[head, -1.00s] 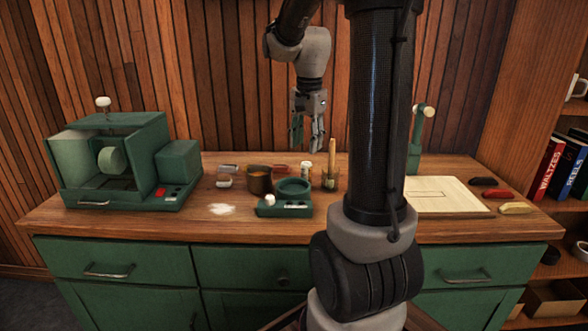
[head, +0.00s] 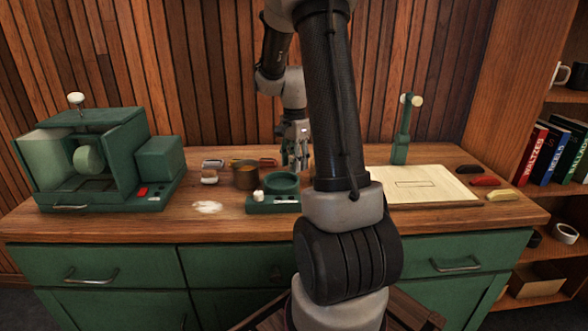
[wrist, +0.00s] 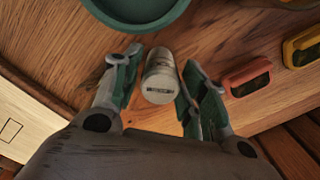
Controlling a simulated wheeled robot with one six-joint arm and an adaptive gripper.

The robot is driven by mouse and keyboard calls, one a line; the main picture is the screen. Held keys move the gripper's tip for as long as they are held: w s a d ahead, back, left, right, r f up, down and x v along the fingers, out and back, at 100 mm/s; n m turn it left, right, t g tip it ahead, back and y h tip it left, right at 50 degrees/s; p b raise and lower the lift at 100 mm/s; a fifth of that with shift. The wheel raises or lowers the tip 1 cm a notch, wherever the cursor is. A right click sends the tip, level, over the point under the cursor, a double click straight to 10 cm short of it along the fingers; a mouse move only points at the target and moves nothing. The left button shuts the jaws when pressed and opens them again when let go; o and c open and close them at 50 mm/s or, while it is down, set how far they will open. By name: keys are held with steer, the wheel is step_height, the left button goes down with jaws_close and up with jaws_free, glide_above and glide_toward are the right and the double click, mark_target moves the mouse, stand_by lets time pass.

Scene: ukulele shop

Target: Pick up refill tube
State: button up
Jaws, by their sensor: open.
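The likely refill tube (wrist: 159,77) is a pale, whitish cylinder with a small dark label on its near end. In the wrist view it stands between the two fingers of my gripper (wrist: 161,64). The fingers are apart, with a gap visible on both sides of the tube. In the head view my gripper (head: 294,158) is low over the back middle of the counter. There I cannot make out the tube behind the fingers and arm.
A green ring-topped stand (head: 277,205) and a brown pot (head: 246,178) stand left of my gripper. Red (wrist: 248,78) and yellow (wrist: 303,47) cases lie close by. A green machine (head: 160,158) fills the left end. A pale board (head: 440,183) lies right.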

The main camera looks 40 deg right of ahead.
steer(key=shift+c, duration=0.3)
steer(key=c, duration=0.8)
